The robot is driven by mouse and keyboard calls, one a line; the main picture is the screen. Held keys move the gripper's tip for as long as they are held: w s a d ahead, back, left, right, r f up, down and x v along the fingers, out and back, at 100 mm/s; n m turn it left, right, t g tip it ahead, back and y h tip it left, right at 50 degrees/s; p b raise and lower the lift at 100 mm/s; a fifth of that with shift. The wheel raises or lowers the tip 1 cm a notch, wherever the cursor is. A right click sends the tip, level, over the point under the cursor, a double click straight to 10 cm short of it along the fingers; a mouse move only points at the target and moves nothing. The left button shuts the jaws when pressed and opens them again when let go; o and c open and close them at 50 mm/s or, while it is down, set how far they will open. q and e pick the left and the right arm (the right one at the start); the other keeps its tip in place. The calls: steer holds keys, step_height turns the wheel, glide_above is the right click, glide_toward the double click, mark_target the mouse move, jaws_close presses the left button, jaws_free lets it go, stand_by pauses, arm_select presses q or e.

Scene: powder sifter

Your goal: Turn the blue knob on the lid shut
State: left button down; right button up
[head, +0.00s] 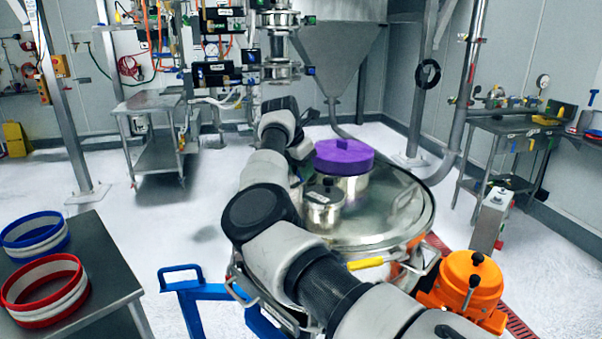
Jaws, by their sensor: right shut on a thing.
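A round polished steel lid (400,205) covers a large drum in the middle of the head view. A purple-capped steel port (345,155) and a smaller steel pot with a dark top (324,205) stand on it. My right arm reaches in from the bottom right, across the lid's left side. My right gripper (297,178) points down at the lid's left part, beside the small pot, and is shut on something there. The blue knob is not clearly visible; the gripper and arm cover that spot. My left gripper is not in view.
An orange motor-like unit (467,284) stands right of the drum. A blue frame (195,290) is at its left. A dark table (95,270) at left holds a blue-rimmed ring (35,235) and a red-rimmed ring (45,290). The floor between is clear.

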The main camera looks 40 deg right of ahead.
steer(key=n+t+b, duration=0.1)
steer(key=n+b, duration=0.3)
steer(key=shift+f+t, duration=0.15)
steer(key=shift+t, duration=0.25)
steer(key=n+t+y+b, duration=0.1)
steer(key=n+b, duration=0.3)
steer(key=n, duration=0.1)
steer(key=shift+s+d, duration=0.1)
steer(key=n+t+y+b, duration=0.1)
steer(key=n+b, duration=0.1)
steer(key=n, duration=0.1)
steer(key=shift+y, duration=0.3)
steer(key=shift+r+n+t+y+b, duration=0.15)
steer(key=shift+n+y+b, duration=0.15)
steer(key=shift+n, duration=0.65)
steer(key=shift+r+n+t+y+b, duration=0.15)
steer(key=shift+n+y+b, duration=0.15)
steer(key=shift+n, duration=0.65)
steer(key=shift+f+n, duration=0.1)
steer(key=shift+n, duration=0.2)
steer(key=o, duration=0.9)
steer(key=v, duration=1)
steer(key=shift+r, duration=0.4)
